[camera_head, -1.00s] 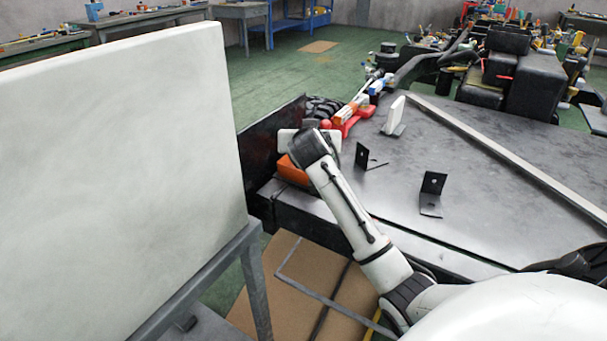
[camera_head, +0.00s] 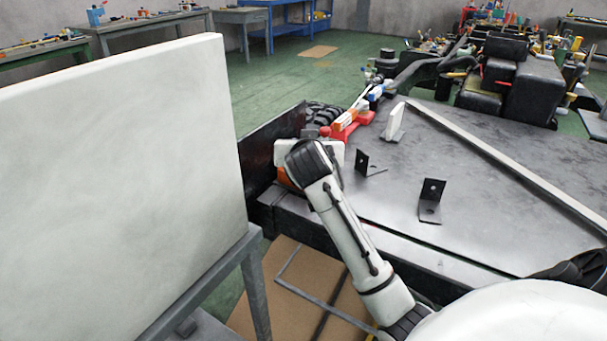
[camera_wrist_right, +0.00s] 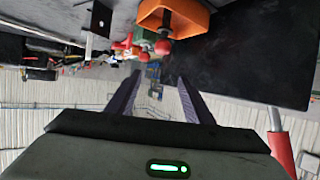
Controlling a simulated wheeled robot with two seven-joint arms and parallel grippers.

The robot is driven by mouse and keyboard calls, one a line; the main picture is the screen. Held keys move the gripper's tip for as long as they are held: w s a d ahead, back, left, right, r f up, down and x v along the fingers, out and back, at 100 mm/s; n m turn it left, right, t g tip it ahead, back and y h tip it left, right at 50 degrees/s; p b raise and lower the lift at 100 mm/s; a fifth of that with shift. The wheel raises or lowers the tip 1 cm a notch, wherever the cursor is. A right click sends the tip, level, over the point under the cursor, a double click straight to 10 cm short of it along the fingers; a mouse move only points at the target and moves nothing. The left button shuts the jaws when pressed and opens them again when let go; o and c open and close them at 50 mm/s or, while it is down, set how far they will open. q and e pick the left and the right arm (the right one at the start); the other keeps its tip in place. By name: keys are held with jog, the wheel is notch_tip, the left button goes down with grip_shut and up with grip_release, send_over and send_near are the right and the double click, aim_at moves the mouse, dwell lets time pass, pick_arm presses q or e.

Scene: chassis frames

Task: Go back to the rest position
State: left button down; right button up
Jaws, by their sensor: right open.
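My right arm comes in from the lower right of the head view, and its wrist (camera_head: 312,165) is at the near left corner of the dark table. The gripper there is hidden behind the wrist in that view. In the right wrist view my right gripper (camera_wrist_right: 158,98) is open, with its two dark fingers apart and nothing between them. An orange bin (camera_wrist_right: 172,18) lies beyond the fingertips, apart from them. In the head view the bin (camera_head: 284,180) is mostly covered by my wrist. My left gripper is not in view.
The dark table (camera_head: 480,150) bears two black angle brackets (camera_head: 431,200) (camera_head: 363,163), a white block (camera_head: 393,122) and red and orange parts (camera_head: 345,125). A large white panel (camera_head: 120,180) stands close on the left. Brown board (camera_head: 290,310) lies on the floor between.

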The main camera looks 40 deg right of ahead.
jog(key=v, duration=0.3)
jog(key=shift+s+a+r, duration=0.15)
jog(key=shift+s+a, duration=0.1)
jog(key=shift+s, duration=0.05)
jog(key=s+a+f+n+g+y, duration=0.1)
jog(key=s+a+f+n+y, duration=0.2)
jog(key=s+a+f, duration=0.4)
jog(key=s+a+f+n+g+y, duration=0.1)
jog(key=s+a+f+n+y, duration=0.2)
jog(key=f, duration=0.7)
jog(key=s+a+f+n+g+y, duration=0.2)
jog(key=s+a+f, duration=0.3)
jog(key=s, duration=0.4)
jog(key=s+a+f+n+g+y, duration=0.1)
jog(key=s+a+f+n+g, duration=0.15)
jog(key=s+a, duration=0.55)
jog(key=w+a+f+t+y+p, duration=0.3)
jog(key=a+f+t+p, duration=0.2)
jog(key=a+f, duration=0.1)
jog(key=shift+a+r+n, duration=0.1)
jog(key=shift+n, duration=0.15)
